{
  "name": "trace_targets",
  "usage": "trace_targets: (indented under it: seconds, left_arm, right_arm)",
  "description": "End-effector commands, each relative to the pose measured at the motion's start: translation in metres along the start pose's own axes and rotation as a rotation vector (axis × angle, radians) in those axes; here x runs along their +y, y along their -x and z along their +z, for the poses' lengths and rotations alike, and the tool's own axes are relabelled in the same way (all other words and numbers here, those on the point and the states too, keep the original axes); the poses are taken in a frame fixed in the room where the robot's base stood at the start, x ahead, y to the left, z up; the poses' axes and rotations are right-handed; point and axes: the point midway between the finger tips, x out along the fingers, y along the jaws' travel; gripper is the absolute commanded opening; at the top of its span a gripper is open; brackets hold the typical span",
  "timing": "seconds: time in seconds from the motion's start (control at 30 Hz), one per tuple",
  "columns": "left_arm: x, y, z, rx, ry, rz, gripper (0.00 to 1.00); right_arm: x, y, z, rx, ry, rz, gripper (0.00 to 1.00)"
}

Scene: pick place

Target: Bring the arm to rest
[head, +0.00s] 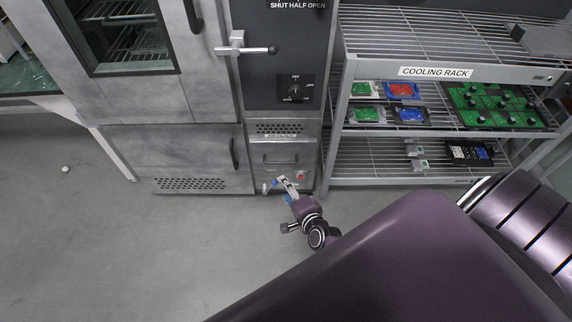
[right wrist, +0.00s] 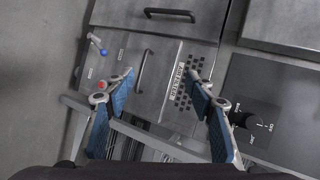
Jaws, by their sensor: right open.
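My right arm reaches in from the lower right of the head view. Its right gripper (head: 287,187) is in front of the lower part of the oven's control column (head: 282,132). In the right wrist view the two blue-padded fingers of the right gripper (right wrist: 162,88) stand wide apart with nothing between them. I cannot tell how far the fingertips are from the panel. My left gripper is not in view.
The grey oven (head: 190,150) with its lever handle (head: 245,48) stands ahead. The cooling rack (head: 345,110) at right holds green, blue and red boards (head: 403,90). A table leg (head: 112,155) stands at left. The floor (head: 130,250) is mostly clear, with a small white object (head: 65,169).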

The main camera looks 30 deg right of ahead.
Motion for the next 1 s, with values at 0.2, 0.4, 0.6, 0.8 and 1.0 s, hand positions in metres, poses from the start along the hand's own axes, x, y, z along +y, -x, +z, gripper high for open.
trace_targets:
  seconds: [0.2, 0.4, 0.6, 0.8, 1.0]
  left_arm:
    - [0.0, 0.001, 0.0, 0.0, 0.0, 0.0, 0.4]
    - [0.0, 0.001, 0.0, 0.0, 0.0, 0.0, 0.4]
    - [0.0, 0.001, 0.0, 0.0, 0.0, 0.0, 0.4]
    - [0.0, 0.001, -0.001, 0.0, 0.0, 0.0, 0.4]
    - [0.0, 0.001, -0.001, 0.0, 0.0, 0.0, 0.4]
  right_arm:
    - [0.004, 0.001, 0.001, -0.005, 0.02, 0.009, 0.5]
    - [0.004, 0.001, 0.001, -0.004, 0.018, 0.008, 0.5]
    - [0.004, 0.001, 0.001, -0.004, 0.018, 0.008, 0.5]
    - [0.048, 0.013, 0.012, -0.048, 0.178, 0.092, 0.5]
    - [0.174, 0.069, 0.037, -0.238, 0.658, 0.322, 0.5]
